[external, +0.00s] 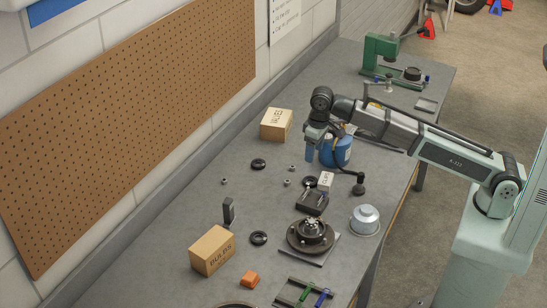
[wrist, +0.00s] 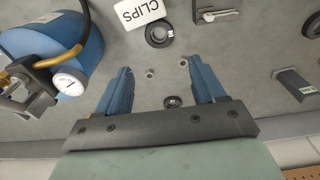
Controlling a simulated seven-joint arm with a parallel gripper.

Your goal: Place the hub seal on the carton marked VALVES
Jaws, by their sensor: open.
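The VALVES carton (external: 275,125) is a tan box near the wall, left of my gripper in the external view; it is not in the wrist view. Several similar black rings lie flat on the bench, and I cannot tell which is the hub seal. One ring (external: 258,163) lies in front of the carton and shows low between my fingers in the wrist view (wrist: 173,102). A second (external: 310,182) lies beside the CLIPS box, also in the wrist view (wrist: 159,34). A third (external: 259,238) lies by the BULBS carton. My gripper (wrist: 156,68) is open, empty, above the bench.
A blue tank with gauge (wrist: 62,55) stands close beside my gripper. Small nuts lie between.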

